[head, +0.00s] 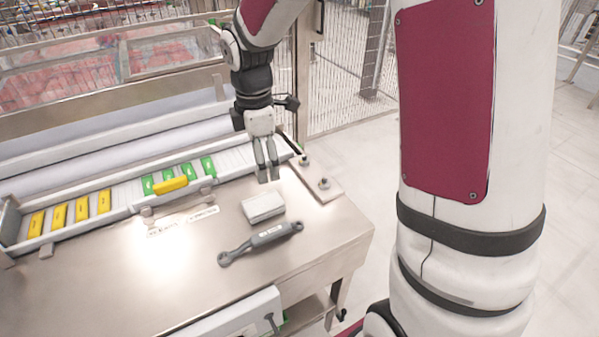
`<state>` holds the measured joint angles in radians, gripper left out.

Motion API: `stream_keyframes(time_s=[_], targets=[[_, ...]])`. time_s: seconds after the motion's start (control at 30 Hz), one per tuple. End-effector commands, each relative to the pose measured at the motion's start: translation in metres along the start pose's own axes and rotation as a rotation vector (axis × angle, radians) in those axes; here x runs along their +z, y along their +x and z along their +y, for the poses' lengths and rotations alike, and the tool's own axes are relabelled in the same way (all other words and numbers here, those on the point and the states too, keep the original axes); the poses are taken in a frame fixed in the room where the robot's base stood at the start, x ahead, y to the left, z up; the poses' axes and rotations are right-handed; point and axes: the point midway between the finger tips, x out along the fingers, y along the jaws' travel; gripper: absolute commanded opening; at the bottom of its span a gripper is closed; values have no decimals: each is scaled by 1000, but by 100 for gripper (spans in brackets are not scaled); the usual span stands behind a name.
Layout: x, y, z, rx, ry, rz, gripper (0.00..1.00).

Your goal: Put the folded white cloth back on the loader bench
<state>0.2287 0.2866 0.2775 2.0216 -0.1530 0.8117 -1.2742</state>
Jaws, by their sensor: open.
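The folded white cloth (263,207) lies flat as a small block on the steel loader bench (120,290), near its right end. My gripper (268,179) points down above and just behind the cloth, with clear space between the fingertips and the cloth. The fingers are narrowly apart and hold nothing. Nothing covers the cloth in this view.
A grey wrench-like tool (262,242) lies just in front of the cloth. Behind is a rack (125,205) with yellow and green pieces; one yellow piece (171,186) lies across it. A plate with knobs (315,180) is at right. The bench's left front is clear.

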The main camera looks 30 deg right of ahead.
Motion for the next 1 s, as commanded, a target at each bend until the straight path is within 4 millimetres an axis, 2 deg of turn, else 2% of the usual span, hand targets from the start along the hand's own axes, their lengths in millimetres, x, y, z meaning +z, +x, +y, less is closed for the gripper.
stream_keyframes(time_s=[0.03, 0.2, 0.4, 0.5, 0.7, 0.8, 1.0], targets=[[3, -19, -10, 28, 65, -10, 76], [13, -71, -52, 113, 355, -13, 76], [24, -114, -108, 201, 703, 42, 76], [29, -129, -138, 235, 876, 93, 76], [37, -142, -192, 265, 1188, 221, 76], [38, -143, -209, 263, 1295, 275, 76], [39, -142, -225, 253, 1396, 327, 76]])
